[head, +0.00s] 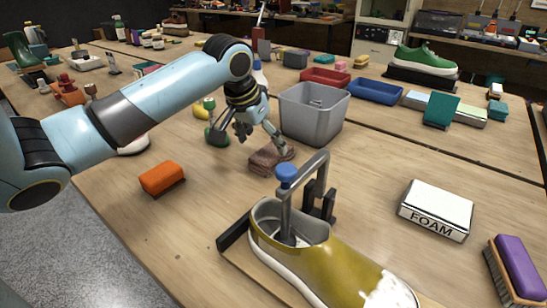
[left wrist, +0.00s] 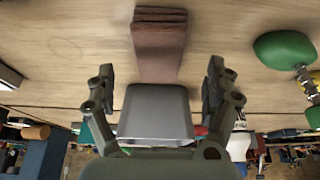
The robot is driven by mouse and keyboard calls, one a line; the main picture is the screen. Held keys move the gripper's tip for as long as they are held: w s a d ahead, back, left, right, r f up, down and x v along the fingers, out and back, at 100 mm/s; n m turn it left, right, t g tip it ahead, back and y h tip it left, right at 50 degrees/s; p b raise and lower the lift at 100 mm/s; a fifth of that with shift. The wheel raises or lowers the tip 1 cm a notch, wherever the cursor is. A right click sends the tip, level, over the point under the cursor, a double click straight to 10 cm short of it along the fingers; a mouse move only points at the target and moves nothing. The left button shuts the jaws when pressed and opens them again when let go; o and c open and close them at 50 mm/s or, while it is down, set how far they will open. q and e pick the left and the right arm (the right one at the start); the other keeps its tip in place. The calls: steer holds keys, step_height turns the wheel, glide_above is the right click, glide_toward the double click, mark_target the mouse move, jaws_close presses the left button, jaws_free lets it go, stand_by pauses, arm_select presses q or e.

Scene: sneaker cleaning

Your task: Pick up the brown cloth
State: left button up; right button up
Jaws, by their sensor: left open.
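The brown cloth (head: 268,162) lies folded on the wooden table, in front of the grey bin. It also shows in the left wrist view (left wrist: 159,45), at the top middle. My left gripper (head: 262,141) is above and just behind the cloth in the head view. In the left wrist view my left gripper (left wrist: 160,70) has its two fingers wide apart, one on each side of the cloth's line, with nothing held. I cannot tell its exact height over the cloth. My right gripper is not in view.
The grey bin (head: 312,115) stands close behind the cloth. A clamp post (head: 313,183) and a yellow-brown sneaker (head: 325,262) are in front of it. An orange sponge (head: 162,178) lies to the left, a green-headed object (head: 217,137) behind left. Table right of the clamp is clear up to the foam box (head: 436,208).

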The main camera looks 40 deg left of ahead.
mark_target(270, 152)
arm_select(q)
steer(key=x, duration=0.5)
steer(key=shift+w+d+f+b, duration=0.1)
steer(key=shift+w+f+b, duration=0.1)
steer(key=shift+f+b, duration=0.1)
steer(key=shift+r, duration=0.1)
steer(key=c, duration=1.3)
steer(key=shift+o, duration=0.2)
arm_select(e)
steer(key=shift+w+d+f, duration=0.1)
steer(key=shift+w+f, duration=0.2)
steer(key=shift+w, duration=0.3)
arm_select(q)
steer(key=shift+r, duration=0.1)
step_height(270, 152, up, 4)
steer(key=shift+r, duration=0.2)
steer(key=w+d+r, duration=0.1)
steer(key=d+r, duration=0.5)
steer(key=d, duration=0.5)
steer(key=shift+w+d+r, duration=0.25)
steer(key=shift+w, duration=0.05)
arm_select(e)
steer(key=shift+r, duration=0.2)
